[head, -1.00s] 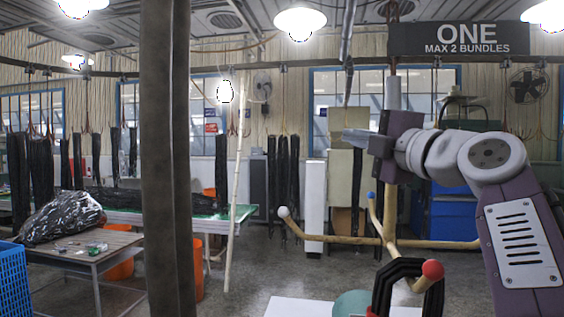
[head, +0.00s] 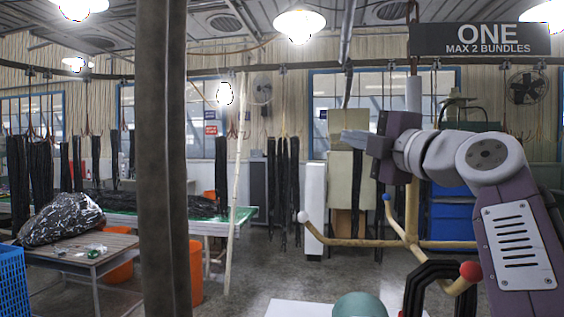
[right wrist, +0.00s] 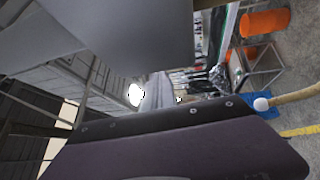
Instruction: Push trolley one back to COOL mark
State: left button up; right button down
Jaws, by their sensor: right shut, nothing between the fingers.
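Trolley one hangs from the overhead rail at the right of the head view. Its dark sign (head: 480,39) reads ONE, MAX 2 BUNDLES. Below are its wooden pegs (head: 370,243), tipped with white, blue and red balls. A black looped bundle (head: 412,292) hangs by the red-tipped peg, its lower part cut off. The right wrist view shows a white-tipped peg (right wrist: 290,97) beyond the purple gripper body. No COOL mark is visible. My left gripper is out of view.
Behind are a small table (head: 75,262) with a wrapped black bundle, a blue crate (head: 12,280), orange bins (head: 190,270) and a long green-topped bench (head: 225,219). Grey floor is clear in the middle.

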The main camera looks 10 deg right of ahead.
jog(key=s+a+b, duration=0.3)
jog(key=s, duration=0.6)
jog(key=shift+s, duration=0.35)
jog(key=shift+w, duration=0.1)
